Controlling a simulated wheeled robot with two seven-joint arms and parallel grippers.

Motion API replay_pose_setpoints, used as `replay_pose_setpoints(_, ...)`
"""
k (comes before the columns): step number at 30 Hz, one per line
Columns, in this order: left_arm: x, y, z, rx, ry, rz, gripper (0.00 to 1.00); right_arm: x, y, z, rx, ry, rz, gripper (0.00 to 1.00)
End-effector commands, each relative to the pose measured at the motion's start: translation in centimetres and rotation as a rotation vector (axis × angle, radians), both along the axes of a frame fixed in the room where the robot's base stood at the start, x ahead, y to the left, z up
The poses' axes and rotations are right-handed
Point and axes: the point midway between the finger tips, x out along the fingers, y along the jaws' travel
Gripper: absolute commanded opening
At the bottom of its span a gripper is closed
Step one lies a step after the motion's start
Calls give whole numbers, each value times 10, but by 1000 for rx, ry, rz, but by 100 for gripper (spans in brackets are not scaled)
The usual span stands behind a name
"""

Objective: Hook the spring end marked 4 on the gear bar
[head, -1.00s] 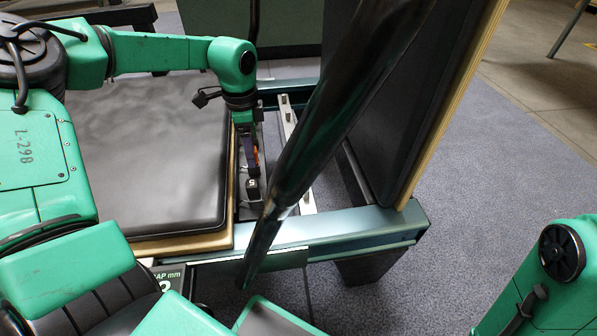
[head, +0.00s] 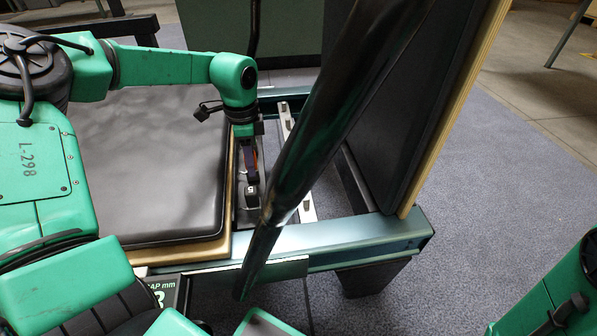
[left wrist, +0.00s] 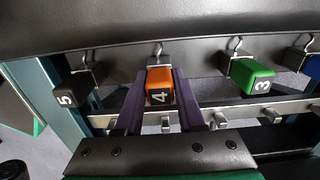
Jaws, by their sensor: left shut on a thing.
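The spring end marked 4 (left wrist: 160,86) is an orange and black block in the left wrist view, with a wire hook at its far end. My left gripper (left wrist: 160,100) is shut on it, one dark finger on each side. In the head view the left gripper (head: 248,158) points down between the padded carriage and the dark post. The gear bar (left wrist: 240,110) is a pale metal strip with several pegs, crossing behind the fingers. It also shows in the head view (head: 307,208). I cannot tell whether the spring end touches it. My right gripper is out of view.
Spring end 5 (left wrist: 75,94), black, is left of the held one. Green spring end 3 (left wrist: 250,77) and a blue one (left wrist: 312,66) are to its right. The carriage pad (head: 160,160), a thick dark post (head: 320,120) and an upright board (head: 420,110) crowd the left gripper.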

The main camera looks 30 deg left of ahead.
Motion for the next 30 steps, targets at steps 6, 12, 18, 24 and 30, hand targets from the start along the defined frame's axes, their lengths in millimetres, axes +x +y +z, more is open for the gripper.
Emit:
replay_pose_setpoints(6,0,0,21,1,0,-1,0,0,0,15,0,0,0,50)
replay_pose_setpoints(12,0,0,36,1,-1,-1,0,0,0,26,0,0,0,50)
replay_pose_setpoints(18,0,0,45,0,0,0,0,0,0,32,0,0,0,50)
replay_pose_setpoints(24,0,0,43,0,0,0,0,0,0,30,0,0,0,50)
replay_pose_setpoints(30,6,-7,42,3,-1,0,0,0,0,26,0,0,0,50)
